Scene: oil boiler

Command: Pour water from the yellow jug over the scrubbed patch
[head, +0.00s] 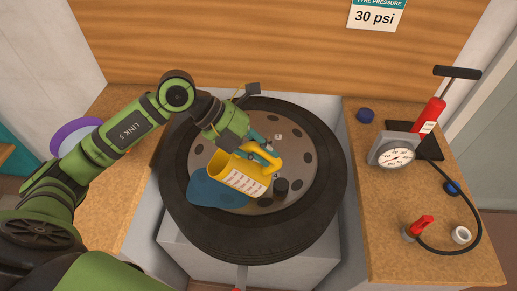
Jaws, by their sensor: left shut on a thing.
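The yellow jug (246,180), with a printed white label, is over the left front part of the wheel in the head view. It is tilted, with its open mouth toward the left. My left gripper (263,149) is shut on the jug's handle at the upper right. A flat blue shape (213,191) lies below and left of the jug, across the rim and tyre; I cannot tell if it is water or a cloth. No scrubbed patch can be made out. My right gripper is out of view.
The tyre (325,195) lies flat on a grey stand.

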